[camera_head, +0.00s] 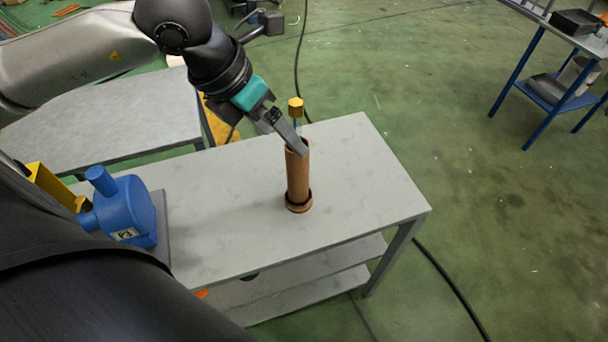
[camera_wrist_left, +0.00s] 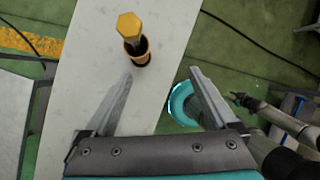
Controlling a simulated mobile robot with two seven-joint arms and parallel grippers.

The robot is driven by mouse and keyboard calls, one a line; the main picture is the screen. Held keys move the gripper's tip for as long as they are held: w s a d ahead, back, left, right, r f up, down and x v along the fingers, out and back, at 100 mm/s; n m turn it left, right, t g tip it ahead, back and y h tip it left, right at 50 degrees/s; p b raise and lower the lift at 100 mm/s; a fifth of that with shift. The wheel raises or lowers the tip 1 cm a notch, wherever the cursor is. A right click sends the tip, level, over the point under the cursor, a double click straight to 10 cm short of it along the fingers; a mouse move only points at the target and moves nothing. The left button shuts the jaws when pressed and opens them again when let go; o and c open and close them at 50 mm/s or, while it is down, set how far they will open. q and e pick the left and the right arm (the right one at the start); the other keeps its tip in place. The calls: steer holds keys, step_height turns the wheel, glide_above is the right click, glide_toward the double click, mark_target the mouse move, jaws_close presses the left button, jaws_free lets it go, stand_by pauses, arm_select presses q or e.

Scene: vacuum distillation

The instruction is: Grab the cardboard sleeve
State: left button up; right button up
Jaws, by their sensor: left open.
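The cardboard sleeve (camera_head: 298,178) is a brown upright tube with a wider ring at its foot, standing on the grey table (camera_head: 370,160). A gold hexagonal cap (camera_head: 295,105) shows above it on a thin blue stem. In the left wrist view the cap (camera_wrist_left: 130,25) sits over the dark mouth of the sleeve (camera_wrist_left: 143,55). My left gripper (camera_head: 290,135) is open and empty; a finger overlaps the sleeve's top in the head view. In the left wrist view the sleeve is beyond the fingertips, between their lines and left of centre. Contact cannot be told. My right gripper is not in view.
A blue flask-like device (camera_head: 128,212) stands at the table's left end. A second grey table (camera_head: 110,118) is behind it. A blue-legged rack (camera_head: 548,85) stands far right. The tabletop around the sleeve is clear. A black cable (camera_head: 450,285) crosses the green floor.

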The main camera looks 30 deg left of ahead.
arm_select(q)
steer(key=a+y, duration=0.2)
steer(key=a, duration=0.1)
glide_toward(298, 177)
steer(key=w+f, duration=0.5)
steer(key=shift+w+a+f, duration=0.25)
steer(key=shift+w+f, duration=0.1)
steer(key=shift+f, duration=0.05)
steer(key=shift+c, duration=0.2)
jaws_close()
stand_by(0.5)
